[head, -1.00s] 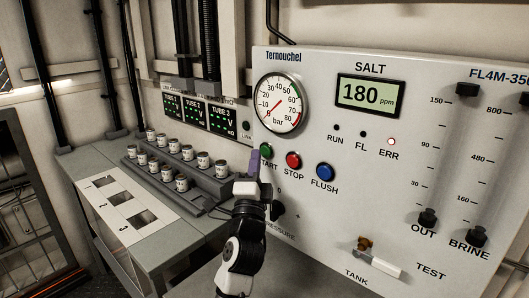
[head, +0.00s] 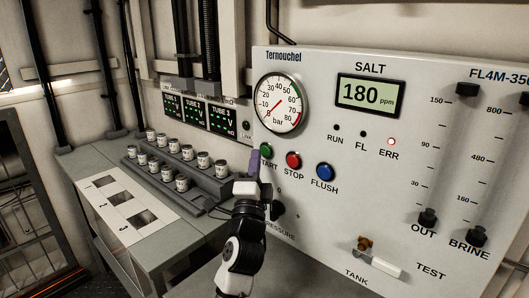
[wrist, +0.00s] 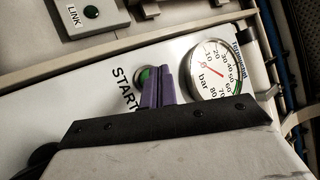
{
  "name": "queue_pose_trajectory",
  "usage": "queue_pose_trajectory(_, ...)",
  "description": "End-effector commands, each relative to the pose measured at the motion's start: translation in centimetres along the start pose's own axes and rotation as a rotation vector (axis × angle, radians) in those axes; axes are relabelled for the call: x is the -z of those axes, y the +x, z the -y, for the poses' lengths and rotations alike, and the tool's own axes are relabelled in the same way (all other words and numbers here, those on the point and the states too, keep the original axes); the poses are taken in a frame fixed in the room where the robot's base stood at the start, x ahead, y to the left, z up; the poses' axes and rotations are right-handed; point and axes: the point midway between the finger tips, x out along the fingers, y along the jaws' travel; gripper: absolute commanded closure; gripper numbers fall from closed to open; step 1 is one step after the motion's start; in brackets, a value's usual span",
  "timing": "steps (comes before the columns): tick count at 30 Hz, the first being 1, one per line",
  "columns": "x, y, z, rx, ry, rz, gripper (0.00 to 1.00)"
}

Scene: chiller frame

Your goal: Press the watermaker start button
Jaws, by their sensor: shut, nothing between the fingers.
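The green START button (head: 266,151) is on the white watermaker panel (head: 330,230), left of the red STOP button (head: 293,160) and below the pressure gauge. My gripper (head: 254,160) is shut and empty, its purple fingers upright at the left edge of the START button. In the wrist view the fingertips (wrist: 158,72) overlap the START button (wrist: 143,76), whose green left part shows beside them. I cannot tell whether they touch it. The RUN lamp (head: 336,127) is dark and the ERR lamp (head: 391,141) is lit red.
The blue FLUSH button (head: 325,171) is right of STOP. The pressure gauge (head: 279,103) is just above START. A SALT display (head: 370,93) reads 180 ppm. A black knob (head: 277,210) is below my gripper. Several small jars stand on a stepped rack (head: 205,196) at left.

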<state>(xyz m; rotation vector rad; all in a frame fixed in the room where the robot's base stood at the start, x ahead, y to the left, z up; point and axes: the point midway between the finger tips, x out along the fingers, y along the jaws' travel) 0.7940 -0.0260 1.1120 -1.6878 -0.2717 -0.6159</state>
Motion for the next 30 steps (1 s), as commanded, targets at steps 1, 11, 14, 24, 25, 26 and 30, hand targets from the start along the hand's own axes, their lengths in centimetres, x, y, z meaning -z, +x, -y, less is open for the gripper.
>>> queue_pose_trajectory(1,0.0,0.0,0.0,0.0,0.0,0.0,1.0)
queue_pose_trajectory(11,0.0,0.0,0.0,0.0,0.0,0.0,1.0)
queue_pose_trajectory(14,0.02,0.01,-0.02,0.0,0.0,0.0,1.0)
queue_pose_trajectory(24,0.48,0.6,-0.46,0.0,-0.001,-0.001,1.0)
queue_pose_trajectory(25,0.47,0.6,-0.45,0.0,-0.001,0.0,1.0)
queue_pose_trajectory(26,0.46,0.6,-0.44,0.0,-0.001,0.0,1.0)
queue_pose_trajectory(30,0.44,0.6,-0.43,0.0,0.0,0.0,1.0)
